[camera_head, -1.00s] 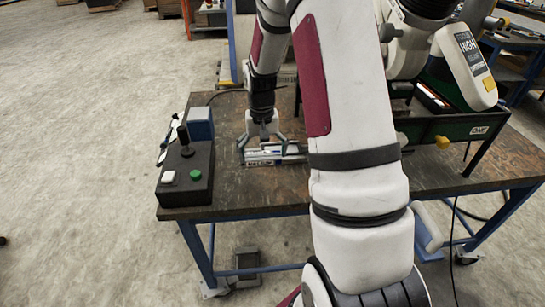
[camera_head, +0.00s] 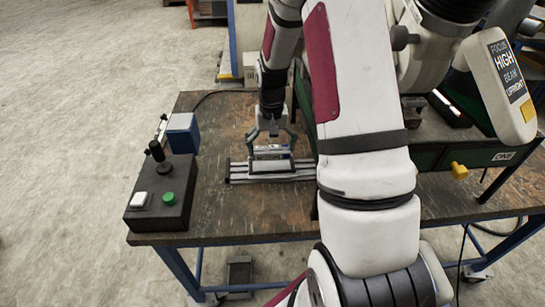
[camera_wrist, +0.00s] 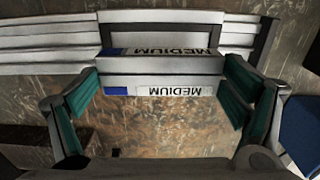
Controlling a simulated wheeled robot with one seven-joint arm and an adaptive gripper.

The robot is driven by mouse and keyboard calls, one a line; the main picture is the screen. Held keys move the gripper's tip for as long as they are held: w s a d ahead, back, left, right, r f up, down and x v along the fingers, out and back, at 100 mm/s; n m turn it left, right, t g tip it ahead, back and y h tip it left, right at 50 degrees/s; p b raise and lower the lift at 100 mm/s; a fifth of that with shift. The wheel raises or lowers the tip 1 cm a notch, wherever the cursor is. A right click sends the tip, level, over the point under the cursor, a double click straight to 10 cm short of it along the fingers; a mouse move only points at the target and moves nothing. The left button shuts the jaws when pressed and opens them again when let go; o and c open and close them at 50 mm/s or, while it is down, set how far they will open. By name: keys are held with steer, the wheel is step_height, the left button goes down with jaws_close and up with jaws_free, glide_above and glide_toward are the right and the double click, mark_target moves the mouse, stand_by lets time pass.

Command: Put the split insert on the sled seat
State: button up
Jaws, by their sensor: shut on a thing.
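My gripper (camera_head: 270,150) is over the table, shut on a pale block labelled MEDIUM, which I take to be the split insert (camera_head: 271,154). In the wrist view, green finger pads flank both ends of the insert (camera_wrist: 160,84); its label shows upside down on two faces. A silver grooved rail (camera_head: 300,175) lies under and behind it on the table. In the wrist view the rail (camera_wrist: 45,42) carries a dark rectangular frame (camera_wrist: 262,45), perhaps the sled seat. The insert overlaps the frame's near side; whether they touch I cannot tell.
A black control box (camera_head: 160,195) with a joystick and a green button stands left of the rail, with a blue block (camera_head: 183,133) behind it. A large white machine with a sign (camera_head: 508,65) and a dark green tray (camera_head: 440,150) stand right. The worn table (camera_head: 240,212) is bare in front.

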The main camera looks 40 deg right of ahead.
mark_target(272, 157)
steer(key=shift+f, duration=2.1)
steer(key=shift+f, duration=0.1)
steer(key=o, duration=1.7)
